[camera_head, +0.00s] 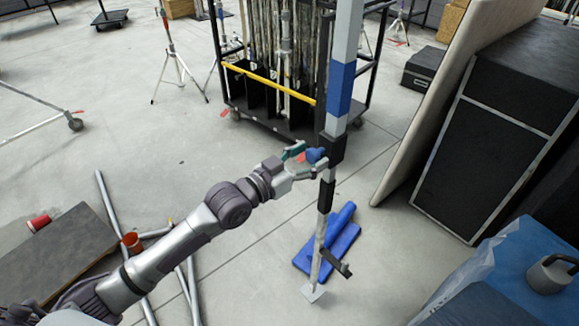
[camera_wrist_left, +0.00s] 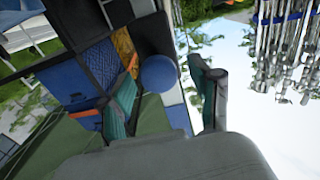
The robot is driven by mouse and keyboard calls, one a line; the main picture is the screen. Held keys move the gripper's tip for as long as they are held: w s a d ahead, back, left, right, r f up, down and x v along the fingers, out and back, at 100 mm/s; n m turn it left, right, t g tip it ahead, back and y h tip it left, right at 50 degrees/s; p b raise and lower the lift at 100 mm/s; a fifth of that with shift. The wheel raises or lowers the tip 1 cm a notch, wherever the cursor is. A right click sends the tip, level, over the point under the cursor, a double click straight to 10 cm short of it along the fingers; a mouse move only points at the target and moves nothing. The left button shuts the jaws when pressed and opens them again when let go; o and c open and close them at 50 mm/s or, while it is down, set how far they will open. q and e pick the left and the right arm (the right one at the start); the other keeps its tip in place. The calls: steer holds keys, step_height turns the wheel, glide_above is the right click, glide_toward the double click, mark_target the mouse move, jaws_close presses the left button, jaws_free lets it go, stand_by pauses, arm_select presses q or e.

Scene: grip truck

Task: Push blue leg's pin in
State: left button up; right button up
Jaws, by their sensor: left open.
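An upright silver pole with a blue band (camera_head: 340,88) stands at right of centre in the head view, on a small foot plate. A black collar (camera_head: 332,148) sits on it below the band. A round blue pin knob (camera_head: 316,155) sticks out from the collar's left side. My left gripper (camera_head: 308,161) is open at the knob, with its fingers to either side. In the left wrist view the blue knob (camera_wrist_left: 158,74) shows between the two teal-padded fingers of my left gripper (camera_wrist_left: 165,95). Contact cannot be told. My right gripper is not in view.
A black cart (camera_head: 275,105) with a yellow bar and several poles stands behind. A black case (camera_head: 490,140) and a leaning board (camera_head: 440,90) are at right. Loose metal tubes (camera_head: 110,205) lie at left.

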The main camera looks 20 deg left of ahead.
arm_select(q)
steer(key=v, duration=1)
steer(key=shift+s, duration=0.2)
steer(key=shift+a, duration=0.1)
steer(key=a+f+n+g+y, duration=0.1)
steer(key=a+f+n+y, duration=0.3)
steer(key=f, duration=0.9)
steer(key=a+f+g+y, duration=0.1)
steer(key=a+f+y, duration=0.35)
steer(key=f, duration=0.85)
steer(key=s+a+f+g, duration=0.2)
steer(key=s+f, duration=0.1)
steer(key=f, duration=0.3)
steer(key=s+a+f+g, duration=0.1)
steer(key=s+a+f, duration=0.15)
steer(key=f, duration=0.45)
steer(key=s+d+f+g+y, duration=0.2)
steer(key=s+f+g, duration=0.3)
steer(key=s+f, duration=1.1)
steer(key=s+d+f+g, duration=0.2)
steer(key=s+f, duration=0.1)
steer(key=s, duration=0.7)
steer(key=s+d+f+g, duration=0.2)
steer(key=s+f, duration=0.1)
steer(key=s, duration=0.7)
steer(key=shift+d, duration=0.2)
steer(key=shift+s+h, duration=0.1)
steer(key=shift+h, duration=0.15)
